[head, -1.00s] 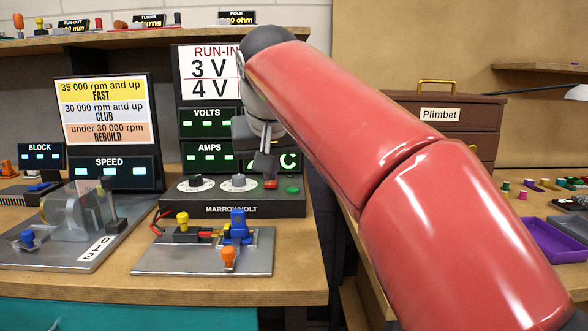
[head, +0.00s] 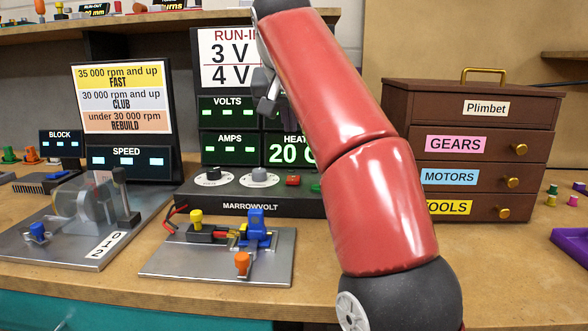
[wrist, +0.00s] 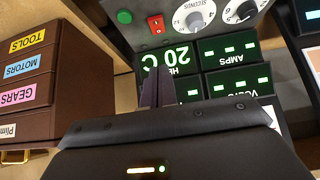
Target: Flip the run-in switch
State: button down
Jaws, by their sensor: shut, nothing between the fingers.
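The red switch (head: 292,180) sits on the top of the Marrowvolt power unit (head: 240,203), between a white-ringed dial (head: 259,178) and a green button (head: 316,188). The wrist view shows the red switch (wrist: 156,24) near the top edge, beside the green button (wrist: 124,17). I cannot tell which way it is set. My gripper (head: 266,106) is shut and empty. It hangs in front of the volts and amps displays, above and apart from the switch. In the wrist view its closed fingers (wrist: 158,88) point toward the panel.
A metal plate (head: 215,265) with a small motor fixture lies in front of the unit. A speed rig (head: 85,215) stands left. A brown drawer cabinet (head: 480,150) stands right. The heat display (head: 290,150) reads 20; volts and amps show dashes.

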send_over(292, 180)
jog(key=s, duration=0.1)
notch_tip(292, 180, down, 8)
jog(key=shift+d+r, duration=0.1)
jog(key=shift+r, duration=0.15)
notch_tip(292, 180, down, 4)
jog(key=shift+s+r+b, duration=0.1)
jog(key=shift+r+b, duration=0.15)
jog(key=shift+b, duration=0.5)
jog(key=shift+f, duration=0.45)
jog(key=b, duration=0.1)
jog(key=f+b, duration=0.1)
jog(key=b, duration=0.1)
jog(key=shift+s+f+t, duration=0.2)
jog(key=shift+f+t, duration=0.1)
jog(key=shift+t, duration=0.1)
jog(key=shift+r+p, duration=0.3)
jog(key=shift+r, duration=0.25)
jog(key=shift+r+p, duration=0.7)
jog(key=shift+p, duration=0.2)
